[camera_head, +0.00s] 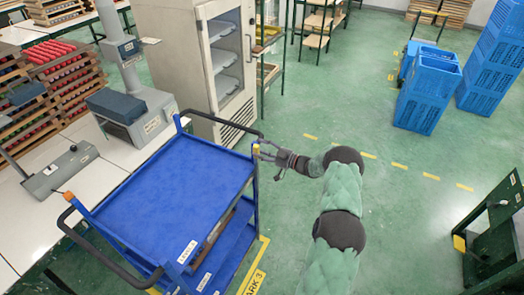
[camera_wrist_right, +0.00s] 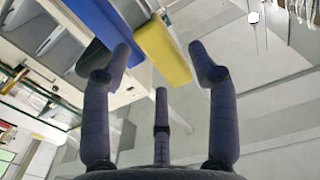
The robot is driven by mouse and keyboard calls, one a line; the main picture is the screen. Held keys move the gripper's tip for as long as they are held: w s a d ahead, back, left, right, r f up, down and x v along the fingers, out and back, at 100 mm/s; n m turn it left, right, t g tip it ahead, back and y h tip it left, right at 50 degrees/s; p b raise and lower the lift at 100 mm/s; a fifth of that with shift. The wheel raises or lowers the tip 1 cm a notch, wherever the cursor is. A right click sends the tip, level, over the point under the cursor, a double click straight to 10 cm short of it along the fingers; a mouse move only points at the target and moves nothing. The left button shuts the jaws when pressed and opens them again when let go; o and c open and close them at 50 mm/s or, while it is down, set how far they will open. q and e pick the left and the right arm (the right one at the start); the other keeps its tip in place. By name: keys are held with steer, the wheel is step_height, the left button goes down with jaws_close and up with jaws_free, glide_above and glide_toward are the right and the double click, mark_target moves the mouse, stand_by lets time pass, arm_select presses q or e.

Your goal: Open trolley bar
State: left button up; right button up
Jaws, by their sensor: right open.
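The blue trolley (camera_head: 180,190) stands at the left centre, with a flat empty top shelf and dark curved handles at its ends. A yellow piece (camera_head: 256,149), seemingly the end of the trolley bar, sits on its right far corner post. My right gripper (camera_head: 267,150) is open beside this corner, its fingers pointing left at it. In the right wrist view the yellow piece (camera_wrist_right: 163,50) lies ahead between the open fingertips, with a blue trolley part (camera_wrist_right: 98,18) beside it. Whether the fingers touch it, I cannot tell. My left gripper is out of view.
A grey cabinet (camera_head: 195,50) with a glass door stands behind the trolley. A white table (camera_head: 90,180) with a scale is on the left. Stacked blue crates (camera_head: 425,95) are at the right back, and a dark green frame (camera_head: 495,235) at the lower right. Green floor between is clear.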

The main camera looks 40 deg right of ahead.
steer(key=v, duration=1.2)
steer(key=shift+f, duration=0.1)
